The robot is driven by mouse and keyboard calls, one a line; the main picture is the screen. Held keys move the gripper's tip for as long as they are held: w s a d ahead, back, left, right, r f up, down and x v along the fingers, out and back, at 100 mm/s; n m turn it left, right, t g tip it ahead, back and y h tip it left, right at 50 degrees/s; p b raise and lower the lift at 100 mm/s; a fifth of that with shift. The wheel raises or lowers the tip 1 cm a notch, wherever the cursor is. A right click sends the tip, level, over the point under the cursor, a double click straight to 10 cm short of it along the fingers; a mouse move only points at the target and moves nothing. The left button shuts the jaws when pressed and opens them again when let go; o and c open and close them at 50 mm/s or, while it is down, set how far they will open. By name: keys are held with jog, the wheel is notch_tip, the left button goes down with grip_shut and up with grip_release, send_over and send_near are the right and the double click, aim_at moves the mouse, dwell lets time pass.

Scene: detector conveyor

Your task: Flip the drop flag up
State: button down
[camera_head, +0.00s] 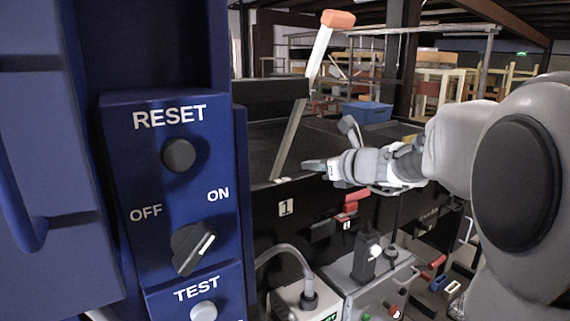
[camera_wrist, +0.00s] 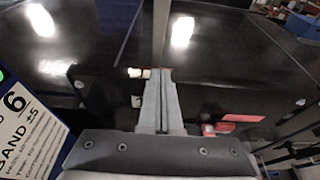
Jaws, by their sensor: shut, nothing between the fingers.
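A long flag-like arm (camera_head: 319,55) with an orange tip, most likely the drop flag, rises from the near edge of the black conveyor (camera_head: 262,145). It stands raised and leans to the right, pale in its upper part and grey below. My gripper (camera_head: 308,165) is shut and empty beside its lower end, just to the right of it. In the wrist view my fingertips (camera_wrist: 160,72) are together, right by the foot of the pole (camera_wrist: 160,35). Whether they touch it I cannot tell. The orange tip is outside the wrist view.
A blue control panel (camera_head: 115,190) with RESET, OFF/ON and TEST controls fills the left. A "1" label (camera_head: 286,207) and a red part (camera_head: 354,203) are on the conveyor side. A grey control box (camera_head: 365,275) stands below. A blue bin (camera_head: 367,114) is behind.

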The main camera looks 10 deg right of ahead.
aim_at(291, 176)
jog(key=p+x, duration=0.1)
jog(key=x, duration=0.8)
jog(key=shift+w+f+b, duration=0.1)
jog(key=shift+b, duration=0.25)
